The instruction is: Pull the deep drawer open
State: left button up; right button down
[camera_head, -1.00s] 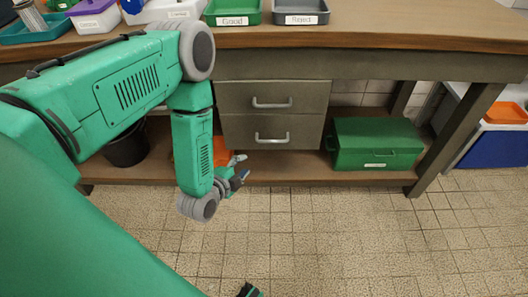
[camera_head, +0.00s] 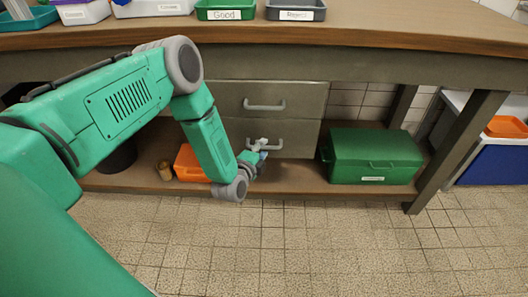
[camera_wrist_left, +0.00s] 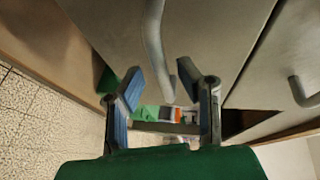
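Two grey drawers sit under the workbench, both looking shut in the head view. The upper drawer (camera_head: 300,96) has a bar handle (camera_head: 264,105). The lower drawer (camera_head: 300,137) has a similar handle (camera_head: 277,145), partly hidden by my left gripper (camera_head: 261,151). In the wrist view my left gripper (camera_wrist_left: 170,85) is open, its two fingers apart. The near handle (camera_wrist_left: 156,35) runs down towards the space between the fingertips; contact cannot be told. The other handle (camera_wrist_left: 303,92) is at the right edge. My right gripper is not in view.
A green box (camera_head: 372,157) stands on the low shelf right of the drawers. Labelled trays stand on the workbench (camera_head: 400,22). The tiled floor (camera_head: 300,235) in front is clear.

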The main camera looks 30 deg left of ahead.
pick_arm(q)
jog(key=shift+w, duration=0.4)
jog(key=shift+w+d+r, duration=0.1)
jog(key=shift+w+d, duration=0.05)
jog(key=shift+d, duration=0.1)
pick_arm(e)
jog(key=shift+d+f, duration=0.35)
pick_arm(q)
jog(key=shift+a, duration=0.2)
grip_shut()
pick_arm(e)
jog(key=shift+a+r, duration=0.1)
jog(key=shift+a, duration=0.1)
